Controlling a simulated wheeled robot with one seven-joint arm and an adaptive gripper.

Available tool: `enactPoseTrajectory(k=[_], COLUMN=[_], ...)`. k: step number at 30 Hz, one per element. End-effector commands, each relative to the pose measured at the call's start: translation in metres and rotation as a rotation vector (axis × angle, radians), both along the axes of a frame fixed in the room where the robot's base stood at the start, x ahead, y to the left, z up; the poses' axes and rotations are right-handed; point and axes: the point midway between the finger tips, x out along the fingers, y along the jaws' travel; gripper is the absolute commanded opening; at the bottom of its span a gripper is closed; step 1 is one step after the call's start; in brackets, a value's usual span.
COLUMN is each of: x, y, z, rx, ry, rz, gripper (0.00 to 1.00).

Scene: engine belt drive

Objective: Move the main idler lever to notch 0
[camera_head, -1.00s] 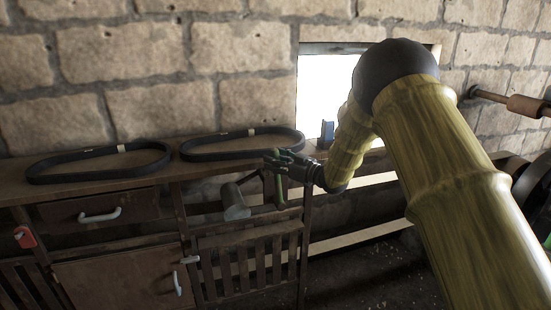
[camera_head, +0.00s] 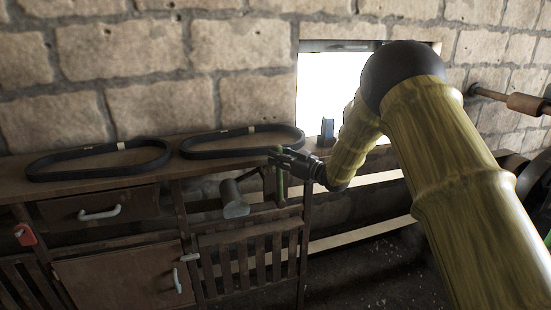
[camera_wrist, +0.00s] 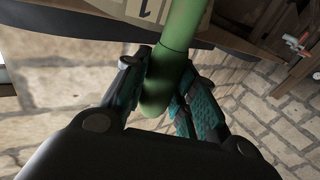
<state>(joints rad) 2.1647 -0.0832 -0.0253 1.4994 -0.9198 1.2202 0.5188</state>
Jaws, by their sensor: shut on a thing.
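A green lever handle (camera_head: 280,186), taken to be the main idler lever, hangs below the bench top in the head view. In the wrist view the rounded green handle (camera_wrist: 178,50) comes down between my fingers. My gripper (camera_head: 277,156) is at the upper part of the handle, by the bench front. In the wrist view my gripper (camera_wrist: 160,92) is shut on the handle, with teal finger pads on both sides. A pale plate with a dark mark like a "1" (camera_wrist: 146,9) shows behind the handle. The lever's pivot and notches are not clear.
Two black belts, left (camera_head: 98,160) and right (camera_head: 242,141), lie on the bench top (camera_head: 178,152). A grey cylinder (camera_head: 234,199) sticks out left of the lever. A red handle (camera_head: 25,235) is at far left. A small blue object (camera_head: 327,130) stands by the window.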

Motion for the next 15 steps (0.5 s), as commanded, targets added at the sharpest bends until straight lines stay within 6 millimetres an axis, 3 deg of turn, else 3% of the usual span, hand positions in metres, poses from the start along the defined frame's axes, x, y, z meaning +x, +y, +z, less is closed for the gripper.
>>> enactPoseTrajectory(k=[15], x=[0.019], y=[-0.060], z=[-0.009], rx=[0.293], ry=[0.093], rz=[-0.003], gripper=[0.00])
